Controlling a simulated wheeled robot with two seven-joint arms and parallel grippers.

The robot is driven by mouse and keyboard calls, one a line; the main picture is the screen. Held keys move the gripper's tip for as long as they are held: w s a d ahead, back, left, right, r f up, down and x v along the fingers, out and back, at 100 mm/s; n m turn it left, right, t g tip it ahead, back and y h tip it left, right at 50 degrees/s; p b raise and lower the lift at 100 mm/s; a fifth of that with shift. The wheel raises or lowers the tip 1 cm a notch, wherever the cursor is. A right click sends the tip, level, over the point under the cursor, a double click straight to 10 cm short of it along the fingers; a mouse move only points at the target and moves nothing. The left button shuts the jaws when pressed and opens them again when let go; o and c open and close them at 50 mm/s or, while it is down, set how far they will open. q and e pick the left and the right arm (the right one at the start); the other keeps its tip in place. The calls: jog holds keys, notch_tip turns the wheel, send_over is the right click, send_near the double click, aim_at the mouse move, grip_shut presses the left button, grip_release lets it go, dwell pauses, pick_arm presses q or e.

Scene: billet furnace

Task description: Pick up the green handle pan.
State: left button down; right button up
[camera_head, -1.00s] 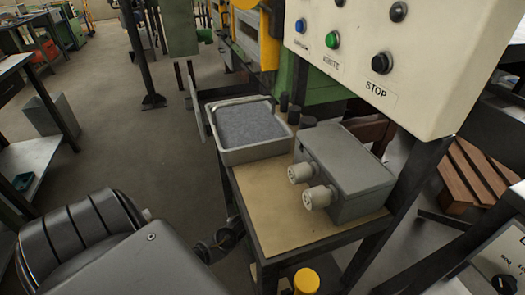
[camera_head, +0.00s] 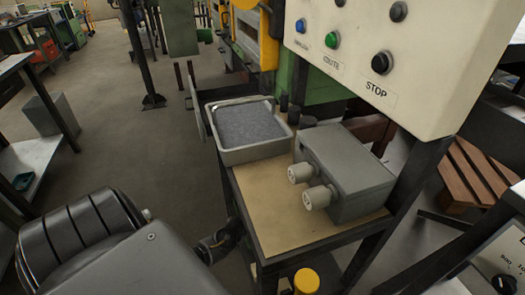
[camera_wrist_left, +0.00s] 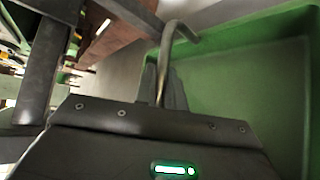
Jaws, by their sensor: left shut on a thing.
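The green pan (camera_wrist_left: 235,85) fills the right of the left wrist view, a deep tray with raised walls. Its bent grey metal handle (camera_wrist_left: 172,35) rises in the middle and curves down between my fingers. My left gripper (camera_wrist_left: 162,88) is shut on this handle, close beside the pan's wall. In the head view the pan and the left fingertips cannot be seen; my left arm covers the lower left. My right gripper is in neither current view.
A bench (camera_head: 262,218) holds a grey tray of granular material (camera_head: 250,125) and a grey box with two knobs (camera_head: 345,172). A control panel (camera_head: 400,50) hangs above at right. A yellow-capped post (camera_head: 306,281) stands at the bench's front. Open floor (camera_head: 125,145) lies left.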

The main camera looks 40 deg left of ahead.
dwell(0.3)
pick_arm(q)
jog(key=shift+r, duration=0.2)
